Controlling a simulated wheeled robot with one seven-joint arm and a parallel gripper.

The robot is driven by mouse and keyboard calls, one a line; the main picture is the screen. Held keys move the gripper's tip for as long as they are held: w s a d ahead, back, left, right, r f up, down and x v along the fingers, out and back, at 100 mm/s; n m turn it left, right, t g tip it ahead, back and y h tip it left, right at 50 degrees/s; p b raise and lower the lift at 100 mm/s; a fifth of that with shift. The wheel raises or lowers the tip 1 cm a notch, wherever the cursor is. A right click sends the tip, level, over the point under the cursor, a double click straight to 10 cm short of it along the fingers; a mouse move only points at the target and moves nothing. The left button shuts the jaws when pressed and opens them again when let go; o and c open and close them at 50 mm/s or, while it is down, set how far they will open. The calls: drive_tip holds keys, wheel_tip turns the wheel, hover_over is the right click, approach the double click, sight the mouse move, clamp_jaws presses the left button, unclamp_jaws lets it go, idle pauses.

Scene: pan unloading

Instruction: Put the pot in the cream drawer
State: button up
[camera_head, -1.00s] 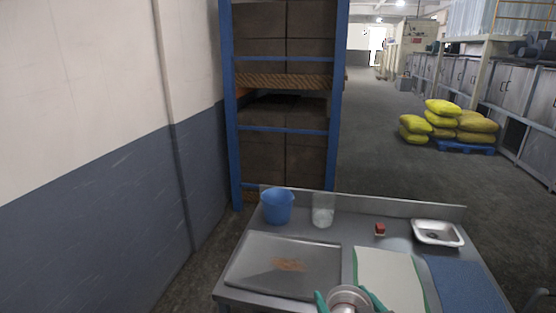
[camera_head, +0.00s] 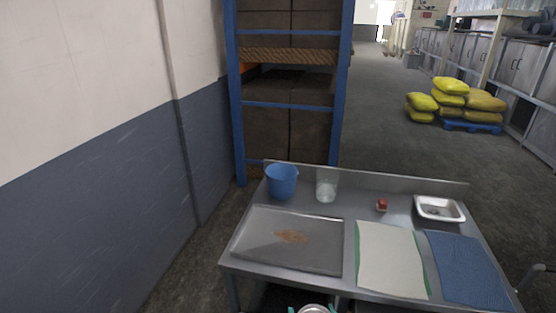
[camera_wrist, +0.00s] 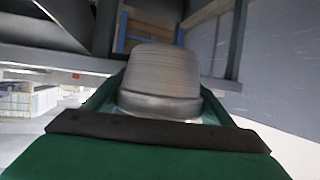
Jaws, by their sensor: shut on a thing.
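The pot (camera_wrist: 160,75) is a grey, ridged metal vessel that fills the middle of the wrist view. My gripper (camera_wrist: 160,108) has its green fingers on either side of the pot and is shut on it. In the head view, only the tips of my gripper (camera_head: 312,309) and the top of the pot show at the bottom edge, low at the front of the table. I cannot make out the cream drawer in either view. The space under the table is dark and mostly cut off.
The metal table (camera_head: 400,215) carries a blue bucket (camera_head: 282,182), a clear glass (camera_head: 326,190), a dark tray (camera_head: 290,240), a white-green mat (camera_head: 390,262), a blue mat (camera_head: 465,268), a small red item (camera_head: 382,205) and a white basin (camera_head: 439,208). A wall stands left.

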drive_tip(key=a+f, duration=0.4)
drive_tip(key=f, duration=0.9)
drive_tip(key=s+a+f+h, duration=0.1)
drive_tip(key=a+f, duration=0.4)
drive_tip(key=f, duration=0.8)
drive_tip(key=shift+s+f+m, duration=0.3)
drive_tip(key=shift+f+m, duration=0.05)
drive_tip(key=shift+m, duration=0.05)
drive_tip(key=shift+a, duration=0.1)
